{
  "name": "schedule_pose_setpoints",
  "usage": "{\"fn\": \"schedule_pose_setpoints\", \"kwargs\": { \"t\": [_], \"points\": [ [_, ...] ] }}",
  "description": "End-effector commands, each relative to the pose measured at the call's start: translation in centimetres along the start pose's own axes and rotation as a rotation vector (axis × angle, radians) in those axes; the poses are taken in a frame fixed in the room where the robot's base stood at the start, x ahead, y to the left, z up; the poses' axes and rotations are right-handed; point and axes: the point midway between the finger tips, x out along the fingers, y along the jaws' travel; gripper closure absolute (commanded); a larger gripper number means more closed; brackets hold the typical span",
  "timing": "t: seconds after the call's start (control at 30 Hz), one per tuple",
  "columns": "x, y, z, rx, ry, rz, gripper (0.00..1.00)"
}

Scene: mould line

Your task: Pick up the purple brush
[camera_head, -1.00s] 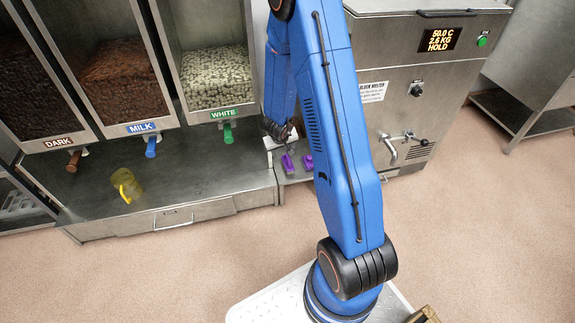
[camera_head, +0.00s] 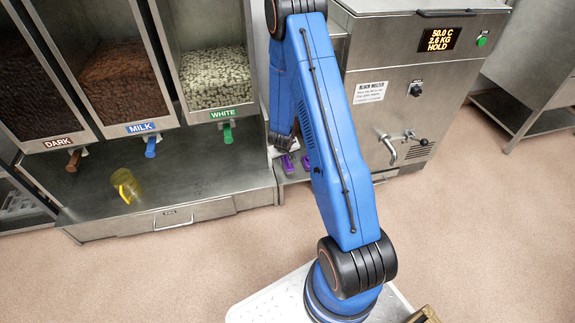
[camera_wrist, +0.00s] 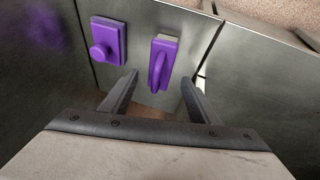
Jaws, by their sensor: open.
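Two purple items lie on a grey metal surface in the wrist view. The right one, a purple brush (camera_wrist: 163,62), has a long raised handle and a pale strip along its top edge. The left one, a purple block (camera_wrist: 106,42), has a round knob. My gripper (camera_wrist: 160,80) is open and empty; its two fingers point toward the brush, with the handle lying roughly between the tips. I cannot tell the remaining height. In the head view two purple items (camera_head: 288,164) show beside my arm, the right one partly covered; which is which is unclear there. My fingers are hidden there.
A steel counter (camera_head: 190,190) with a yellow jug (camera_head: 126,186) lies left, below the dark, milk and white chocolate bins. The block melter (camera_head: 425,110) with its tap stands close to the right of my arm. Open floor lies in front.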

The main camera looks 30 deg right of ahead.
Motion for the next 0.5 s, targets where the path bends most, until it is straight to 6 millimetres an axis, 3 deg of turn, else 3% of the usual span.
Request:
{"fn": "schedule_pose_setpoints", "kwargs": {
  "t": [0.2,0.5],
  "points": [
    [2.2,0.0,0.1,-0.001,-0.001,0.000,0.45],
    [2.5,0.1,0.0,0.000,0.001,0.000,0.45]
  ]
}}
